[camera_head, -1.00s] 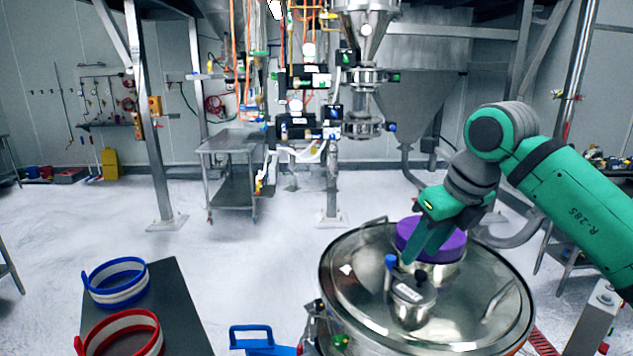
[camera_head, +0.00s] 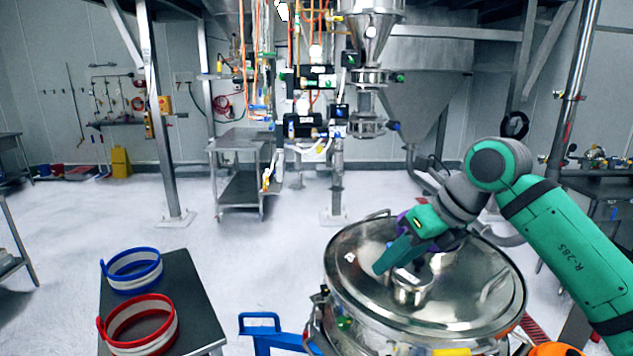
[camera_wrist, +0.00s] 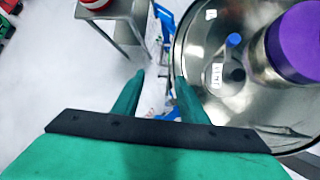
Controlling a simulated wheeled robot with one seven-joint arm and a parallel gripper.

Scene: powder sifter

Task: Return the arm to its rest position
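My green gripper (camera_head: 382,266) hangs over the round steel sifter lid (camera_head: 345,262), fingers pointing down and left. In the wrist view my gripper (camera_wrist: 158,84) has its two fingers apart with nothing between them, only floor and the sifter's edge. The purple-topped cylinder on the lid (camera_wrist: 297,42) is right of the fingers; in the head view it is mostly hidden behind my gripper. A small steel fitting with a blue knob (camera_wrist: 234,40) stands on the lid beside it.
A dark table (camera_head: 190,290) at lower left holds a blue-rimmed ring (camera_head: 132,271) and a red-rimmed ring (camera_head: 138,324). A blue handle-like part (camera_head: 262,322) stands left of the sifter. Steel posts and a hopper stand behind.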

